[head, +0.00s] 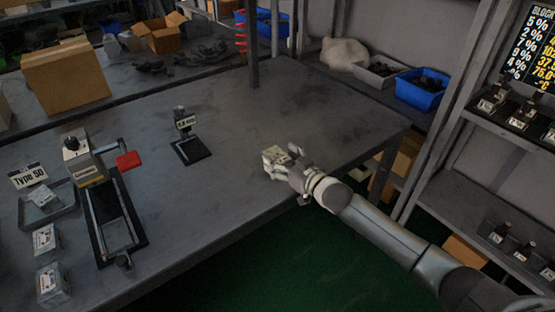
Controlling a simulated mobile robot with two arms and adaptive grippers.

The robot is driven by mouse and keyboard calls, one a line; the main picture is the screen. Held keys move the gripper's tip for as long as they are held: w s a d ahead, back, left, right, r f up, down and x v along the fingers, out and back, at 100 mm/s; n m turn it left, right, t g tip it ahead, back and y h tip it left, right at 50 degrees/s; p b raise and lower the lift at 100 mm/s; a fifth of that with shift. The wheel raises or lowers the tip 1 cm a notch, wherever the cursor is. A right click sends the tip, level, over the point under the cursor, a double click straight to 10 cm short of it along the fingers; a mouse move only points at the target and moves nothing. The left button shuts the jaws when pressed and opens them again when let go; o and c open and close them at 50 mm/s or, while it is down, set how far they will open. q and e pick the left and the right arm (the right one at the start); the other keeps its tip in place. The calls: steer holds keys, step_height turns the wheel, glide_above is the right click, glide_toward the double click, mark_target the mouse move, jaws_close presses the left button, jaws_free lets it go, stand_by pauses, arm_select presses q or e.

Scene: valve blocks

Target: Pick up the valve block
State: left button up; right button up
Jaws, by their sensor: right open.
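My right gripper (270,164) is open above the right part of the grey workbench, its fingers pointing left. I cannot make out anything held between the fingers. Small grey blocks with pale labels, which look like valve blocks, are at the bench's left: one (45,240) and another (52,283) stand along the front left. All are far to the left of my right gripper. My left gripper is not in view.
A small display stand (186,124) is mid-bench. A post (275,45) rises at the back. Shelves with several blocks (497,95) are at right.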

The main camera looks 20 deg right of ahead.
mark_target(282, 158)
steer(key=shift+c, duration=0.2)
steer(key=c, duration=1.2)
steer(key=shift+c, duration=0.8)
steer(key=shift+r, duration=0.1)
steer(key=shift+r, duration=0.55)
step_height(282, 158, up, 2)
steer(key=shift+r, duration=0.15)
steer(key=s+a+r, duration=0.8)
steer(key=s+r, duration=0.1)
steer(key=s, duration=0.3)
steer(key=s+d+m+t+h+p, duration=0.1)
steer(key=s+d+m+h+p, duration=0.2)
steer(key=s, duration=0.7)
steer(key=d+m+h, duration=0.1)
steer(key=d+h, duration=0.1)
steer(key=d, duration=0.1)
steer(key=shift+d+f+h, duration=0.2)
steer(key=shift+d+h, duration=0.1)
steer(key=shift+d, duration=0.05)
